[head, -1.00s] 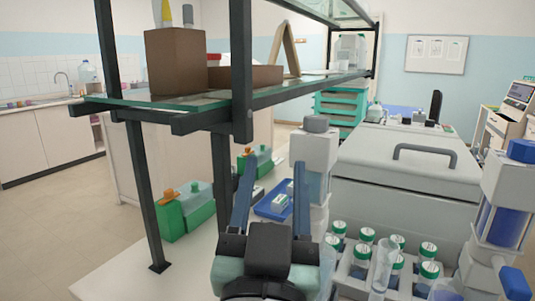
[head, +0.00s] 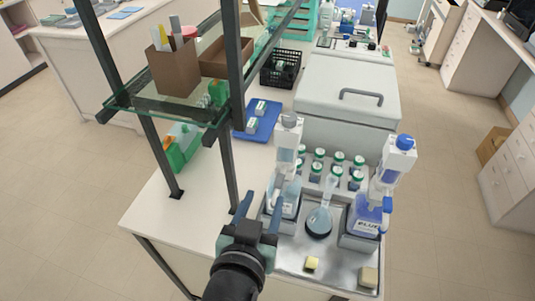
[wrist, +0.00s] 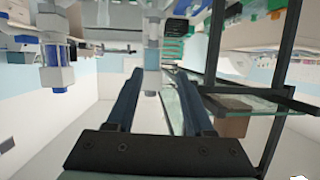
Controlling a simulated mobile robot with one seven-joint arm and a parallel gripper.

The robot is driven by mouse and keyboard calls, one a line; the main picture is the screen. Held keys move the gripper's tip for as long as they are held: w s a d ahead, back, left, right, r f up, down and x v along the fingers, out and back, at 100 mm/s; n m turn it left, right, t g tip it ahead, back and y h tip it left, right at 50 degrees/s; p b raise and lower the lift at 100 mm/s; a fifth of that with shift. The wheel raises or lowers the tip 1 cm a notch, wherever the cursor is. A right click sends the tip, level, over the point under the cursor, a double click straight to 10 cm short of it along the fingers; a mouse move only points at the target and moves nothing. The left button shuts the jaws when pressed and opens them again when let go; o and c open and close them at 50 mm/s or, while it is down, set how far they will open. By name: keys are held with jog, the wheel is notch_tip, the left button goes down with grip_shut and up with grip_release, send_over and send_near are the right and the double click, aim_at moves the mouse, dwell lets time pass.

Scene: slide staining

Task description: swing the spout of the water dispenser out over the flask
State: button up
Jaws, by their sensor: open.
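The water dispenser (head: 289,155) is a clear bottle with a grey cap, standing left of the flask in the head view. Its lower part is partly behind my gripper finger, and I cannot make out clearly which way its spout points. The flask (head: 319,220) is clear glass with a narrow neck and stands on a metal tray between two dispensers. My gripper (head: 260,197) is open and empty, just left of and in front of the water dispenser. In the wrist view, which looks upside down, the water dispenser (wrist: 152,55) shows beyond and between my open fingers (wrist: 152,85).
A dispenser with a blue cap (head: 390,165) stands right of the flask. Several green-capped jars (head: 338,157) stand behind it. Dark shelf posts (head: 236,140) rise close to the left of my gripper.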

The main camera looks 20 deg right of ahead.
aim_at(279, 179)
jog(key=shift+g, duration=0.4)
jog(key=p+x, duration=0.2)
jog(key=x, duration=0.1)
jog(key=p+x, duration=0.2)
jog(key=x, duration=0.2)
jog(key=d+p+x, duration=0.1)
jog(key=x, duration=0.3)
jog(key=shift+s+a+f+p, duration=0.1)
jog(key=shift+s+f+p, duration=0.1)
jog(key=shift+s+p, duration=0.2)
grip_shut()
dwell(1.0)
